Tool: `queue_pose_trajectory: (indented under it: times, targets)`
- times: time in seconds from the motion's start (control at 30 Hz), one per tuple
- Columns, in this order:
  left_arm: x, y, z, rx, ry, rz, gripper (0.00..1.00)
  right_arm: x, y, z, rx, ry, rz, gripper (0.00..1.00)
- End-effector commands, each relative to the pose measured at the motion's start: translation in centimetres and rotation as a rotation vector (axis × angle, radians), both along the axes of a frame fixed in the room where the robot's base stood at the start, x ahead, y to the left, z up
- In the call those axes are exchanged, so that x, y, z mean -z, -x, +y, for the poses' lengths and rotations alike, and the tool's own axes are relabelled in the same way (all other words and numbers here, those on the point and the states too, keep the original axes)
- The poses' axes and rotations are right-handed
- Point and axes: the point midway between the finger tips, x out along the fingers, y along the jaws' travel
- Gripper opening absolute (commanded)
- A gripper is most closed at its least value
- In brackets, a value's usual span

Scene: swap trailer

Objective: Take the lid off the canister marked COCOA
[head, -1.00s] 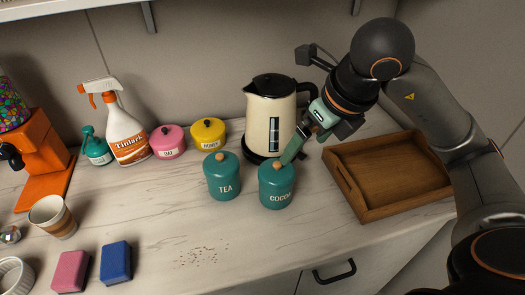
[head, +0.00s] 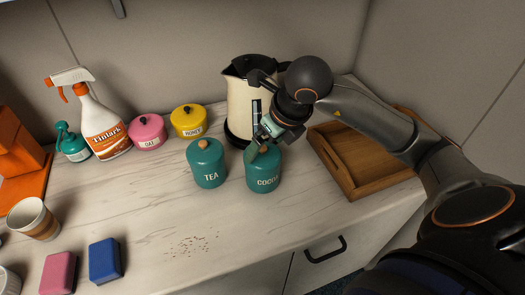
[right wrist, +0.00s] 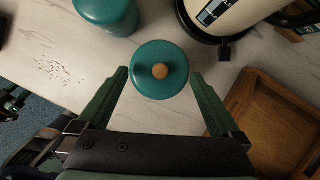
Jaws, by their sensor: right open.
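The teal COCOA canister (head: 263,178) stands upright on the counter, its label facing front. In the right wrist view its round teal lid (right wrist: 147,84) with a wooden knob (right wrist: 160,71) shows from above. My right gripper (head: 258,149) is over the canister's top and hides the knob in the head view. In the right wrist view the right gripper (right wrist: 160,83) is open, with one green finger on each side of the lid and nothing gripped. The matching TEA canister (head: 208,171) stands just left, its lid on.
A cream kettle (head: 240,105) stands close behind the COCOA canister. A wooden tray (head: 345,180) lies to the right. OAT (head: 148,134) and HONEY (head: 187,122) pots and a spray bottle (head: 99,121) stand at the back left. Crumbs (head: 192,245) lie on the clear counter in front.

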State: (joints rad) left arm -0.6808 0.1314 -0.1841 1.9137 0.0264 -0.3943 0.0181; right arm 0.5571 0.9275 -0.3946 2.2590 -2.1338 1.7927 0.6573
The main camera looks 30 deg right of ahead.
Motion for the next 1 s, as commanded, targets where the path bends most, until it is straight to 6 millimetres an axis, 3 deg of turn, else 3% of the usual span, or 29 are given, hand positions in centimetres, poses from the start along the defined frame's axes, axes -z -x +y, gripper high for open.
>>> queue_pose_trajectory:
  times: [0.13,0.37,1.0]
  targets:
    - [-0.10,-0.14,0.00,0.000,0.001,-0.003,0.50,1.28,-0.46,0.06,0.000,0.000,0.001,1.00]
    - [-0.10,-0.15,-0.01,0.000,0.001,-0.003,0.50,1.38,-0.53,0.07,0.000,0.000,-0.001,1.00]
    - [-0.09,-0.17,-0.01,0.000,0.001,-0.004,0.50,1.54,-0.42,0.08,-0.001,0.001,0.005,0.29]
